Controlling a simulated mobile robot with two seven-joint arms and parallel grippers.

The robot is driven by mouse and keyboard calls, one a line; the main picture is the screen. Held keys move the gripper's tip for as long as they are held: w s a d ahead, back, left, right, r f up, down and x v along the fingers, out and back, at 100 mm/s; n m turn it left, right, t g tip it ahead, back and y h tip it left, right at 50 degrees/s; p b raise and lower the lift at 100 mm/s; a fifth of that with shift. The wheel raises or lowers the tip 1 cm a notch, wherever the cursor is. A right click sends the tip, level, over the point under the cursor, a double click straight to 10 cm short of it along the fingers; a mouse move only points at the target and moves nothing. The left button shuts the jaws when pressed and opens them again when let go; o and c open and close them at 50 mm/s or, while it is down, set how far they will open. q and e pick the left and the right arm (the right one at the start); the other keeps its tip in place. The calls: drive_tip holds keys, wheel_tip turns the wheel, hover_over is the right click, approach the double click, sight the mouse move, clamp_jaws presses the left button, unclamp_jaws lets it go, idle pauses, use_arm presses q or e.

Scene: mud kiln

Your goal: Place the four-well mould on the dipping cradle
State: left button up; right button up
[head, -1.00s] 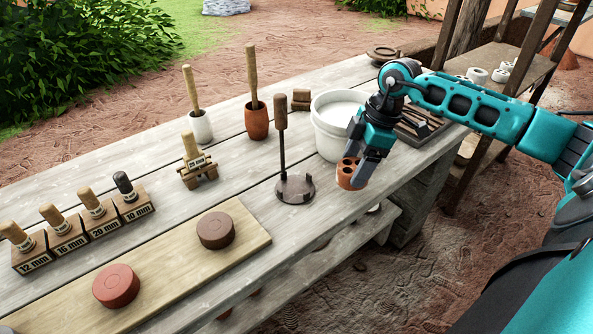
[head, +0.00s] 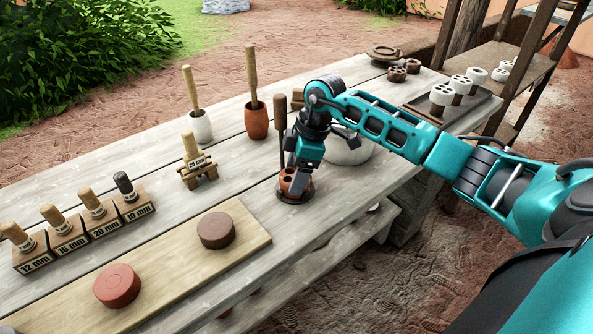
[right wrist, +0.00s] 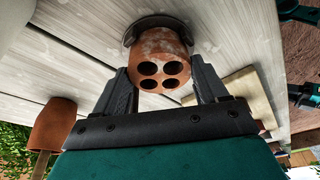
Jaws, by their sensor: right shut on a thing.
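The four-well mould (right wrist: 160,52) is a terracotta cylinder with dark holes in the face toward the right wrist view; it shows partly in the head view (head: 293,180). My right gripper (head: 292,186) has its fingers on both sides of the mould and is shut on it. The dipping cradle (head: 285,194) is a dark round base with an upright wooden-handled rod (head: 280,125). The mould is over the cradle's base; whether it touches cannot be told. The cradle's dark rim shows behind the mould in the right wrist view (right wrist: 135,28).
A white bucket (head: 350,150) stands behind my right arm. Left of the cradle are a small stand marked 25 mm (head: 197,172), a terracotta pot (head: 257,125) and a white pot (head: 199,127). A board (head: 165,268) with two clay discs lies in front. White moulds (head: 442,95) stand at the right.

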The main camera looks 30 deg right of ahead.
drive_tip(key=o, duration=1.2)
drive_tip(key=v, duration=0.6)
drive_tip(key=shift+d+r+p, duration=0.1)
drive_tip(key=shift+r+p, duration=0.25)
drive_tip(key=shift+r, duration=0.05)
drive_tip(key=shift+s+d+r, duration=0.1)
drive_tip(key=shift+s+r, duration=0.05)
drive_tip(key=shift+r, duration=0.25)
